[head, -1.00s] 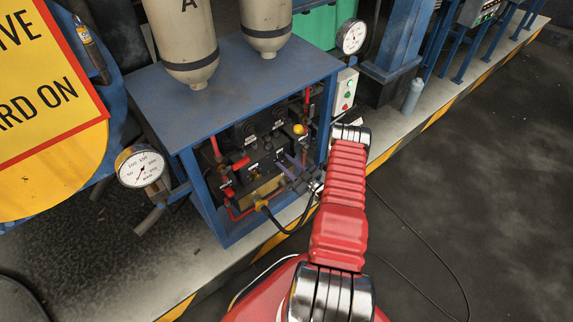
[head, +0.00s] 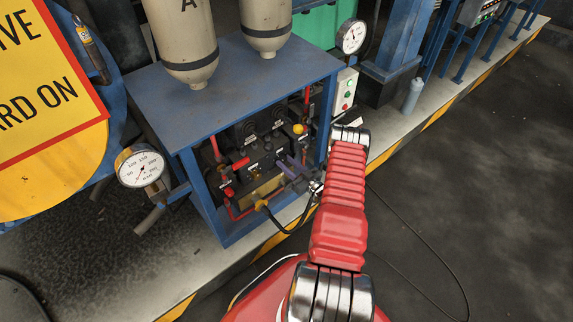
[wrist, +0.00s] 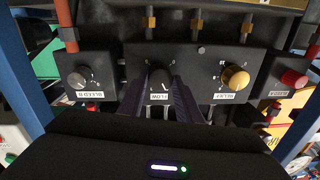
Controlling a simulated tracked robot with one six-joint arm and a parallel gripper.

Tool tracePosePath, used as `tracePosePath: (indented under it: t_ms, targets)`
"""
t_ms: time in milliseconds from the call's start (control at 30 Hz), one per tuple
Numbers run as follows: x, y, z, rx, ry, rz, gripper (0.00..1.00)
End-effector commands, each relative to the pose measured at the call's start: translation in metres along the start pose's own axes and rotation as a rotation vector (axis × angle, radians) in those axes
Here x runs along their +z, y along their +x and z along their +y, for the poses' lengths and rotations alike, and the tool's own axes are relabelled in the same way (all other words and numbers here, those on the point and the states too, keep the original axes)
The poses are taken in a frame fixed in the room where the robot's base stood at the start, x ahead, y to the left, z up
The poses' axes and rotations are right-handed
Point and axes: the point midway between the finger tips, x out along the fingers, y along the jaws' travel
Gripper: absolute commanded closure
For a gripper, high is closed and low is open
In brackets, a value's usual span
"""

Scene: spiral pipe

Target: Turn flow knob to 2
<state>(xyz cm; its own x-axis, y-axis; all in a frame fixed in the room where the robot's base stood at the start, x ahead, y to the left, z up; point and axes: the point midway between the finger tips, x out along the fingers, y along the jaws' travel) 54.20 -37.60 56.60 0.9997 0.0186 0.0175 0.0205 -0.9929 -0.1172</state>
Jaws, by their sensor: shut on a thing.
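The flow knob (wrist: 160,80) is a small dark knob on a dark panel, above a white "FLOW" label (wrist: 159,97) that reads upside down in the wrist view. My gripper (wrist: 161,75) has its two purple-grey fingers on either side of this knob and is shut on it. The fingers cover the knob's sides, and I cannot read its setting. In the head view my gripper (head: 289,164) reaches into the open front of the blue cabinet (head: 220,75); the flow knob cannot be made out there.
Pipes run close by. Cabinet posts (head: 200,200) flank the opening. A pressure gauge (head: 142,168) juts out at left.

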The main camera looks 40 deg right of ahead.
Motion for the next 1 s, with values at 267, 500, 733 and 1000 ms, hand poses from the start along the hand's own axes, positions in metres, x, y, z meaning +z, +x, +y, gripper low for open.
tracePosePath:
  t_ms: [267, 500, 733, 1000]
  targets:
    - [-0.001, 0.000, 0.000, 0.000, 0.001, 0.001, 0.68]
    - [0.000, 0.000, 0.000, 0.000, 0.000, 0.001, 0.51]
    - [0.000, 0.000, 0.000, 0.000, 0.000, 0.000, 0.50]
    - [0.000, -0.015, 0.001, 0.004, 0.002, -0.001, 0.50]
